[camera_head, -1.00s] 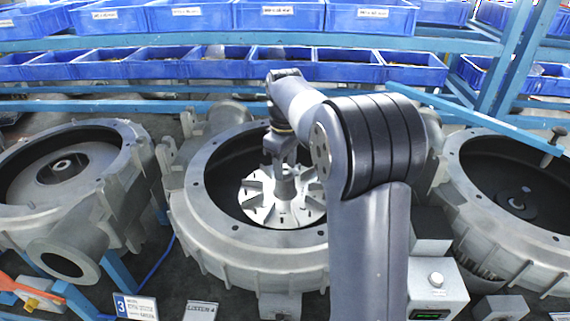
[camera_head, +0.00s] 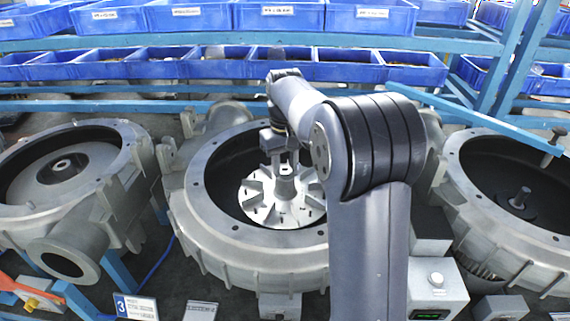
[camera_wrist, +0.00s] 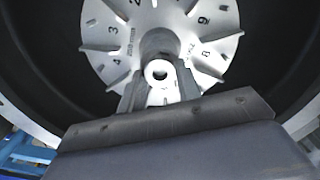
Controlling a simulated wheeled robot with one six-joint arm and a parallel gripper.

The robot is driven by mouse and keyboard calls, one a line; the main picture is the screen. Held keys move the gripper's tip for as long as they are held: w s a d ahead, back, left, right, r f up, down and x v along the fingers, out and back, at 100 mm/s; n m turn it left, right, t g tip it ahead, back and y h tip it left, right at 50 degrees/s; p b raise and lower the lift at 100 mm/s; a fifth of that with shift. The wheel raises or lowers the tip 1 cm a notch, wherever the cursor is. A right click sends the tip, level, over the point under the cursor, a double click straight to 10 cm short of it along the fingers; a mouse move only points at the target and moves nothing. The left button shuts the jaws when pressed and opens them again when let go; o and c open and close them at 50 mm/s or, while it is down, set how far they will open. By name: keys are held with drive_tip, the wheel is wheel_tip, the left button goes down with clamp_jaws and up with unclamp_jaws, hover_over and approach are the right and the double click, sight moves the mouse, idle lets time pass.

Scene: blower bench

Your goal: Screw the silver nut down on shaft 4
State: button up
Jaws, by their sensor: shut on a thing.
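The silver nut (camera_wrist: 157,73) shows in the wrist view as a small bright ring with a dark centre, between my fingertips. My gripper (camera_head: 281,163) is shut on it, above the hub of a silver finned impeller (camera_head: 257,208) in the middle housing. In the wrist view, my gripper (camera_wrist: 160,88) covers part of the impeller (camera_wrist: 210,20), whose face bears several numbers, including 4. The hub (camera_wrist: 160,42) stands behind the ring. I cannot tell whether the nut touches the shaft; the shaft end is not clearly seen. I cannot tell which shaft is number 4.
The middle housing (camera_head: 200,235) has a raised rim around the impeller. A left housing (camera_head: 120,215) and a right housing (camera_head: 500,235) flank it. An upright shaft (camera_head: 519,198) stands in the right one. A grey box with a button (camera_head: 436,280) stands in front.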

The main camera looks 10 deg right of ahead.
drive_tip(key=m, duration=0.5)
drive_tip(key=shift+m, duration=0.3)
drive_tip(key=m, duration=0.8)
drive_tip(key=shift+m, duration=0.4)
drive_tip(key=m, duration=0.5)
drive_tip(key=shift+f, duration=0.1)
drive_tip(key=o, duration=0.7)
drive_tip(key=shift+o, duration=0.2)
